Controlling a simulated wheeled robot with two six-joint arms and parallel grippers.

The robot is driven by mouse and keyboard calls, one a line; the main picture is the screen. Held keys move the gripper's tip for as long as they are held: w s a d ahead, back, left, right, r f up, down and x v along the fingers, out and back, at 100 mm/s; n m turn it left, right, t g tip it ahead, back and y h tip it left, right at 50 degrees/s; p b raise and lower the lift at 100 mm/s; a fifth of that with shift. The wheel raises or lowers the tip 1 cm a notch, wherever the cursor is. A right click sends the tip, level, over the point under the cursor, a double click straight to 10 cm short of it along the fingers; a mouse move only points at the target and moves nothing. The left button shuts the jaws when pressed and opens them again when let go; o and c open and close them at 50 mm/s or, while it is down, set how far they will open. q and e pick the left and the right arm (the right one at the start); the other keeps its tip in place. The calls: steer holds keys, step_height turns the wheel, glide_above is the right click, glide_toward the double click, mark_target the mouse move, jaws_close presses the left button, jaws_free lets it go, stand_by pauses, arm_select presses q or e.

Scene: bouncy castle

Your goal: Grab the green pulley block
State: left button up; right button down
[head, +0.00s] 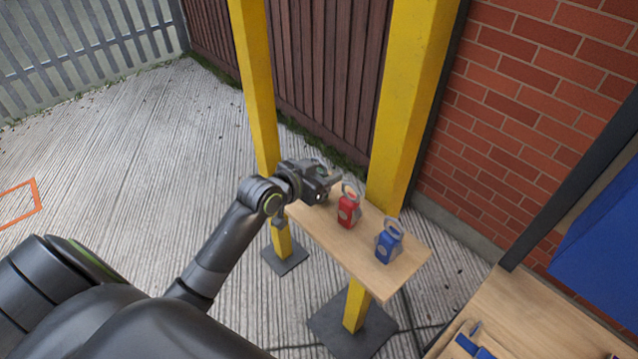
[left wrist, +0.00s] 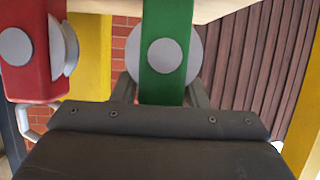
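The green pulley block (left wrist: 166,80) shows in the left wrist view, with a grey round wheel on its face. In the head view my left gripper mostly hides it; only a small bit of green (head: 322,170) shows. My left gripper (head: 330,182) is at the far left end of the wooden shelf. In the left wrist view its two fingers (left wrist: 162,92) stand one on each side of the green block, seemingly open around it; contact is hard to tell. My right gripper is not in view.
A red pulley block (head: 348,208) stands close beside the gripper, and a blue one (head: 388,244) stands nearer on the shelf (head: 345,248). Yellow posts (head: 257,80) rise behind. A wooden table (head: 520,318) with a blue strap is at lower right. Open concrete lies left.

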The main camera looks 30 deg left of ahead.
arm_select(q)
steer(key=c, duration=0.5)
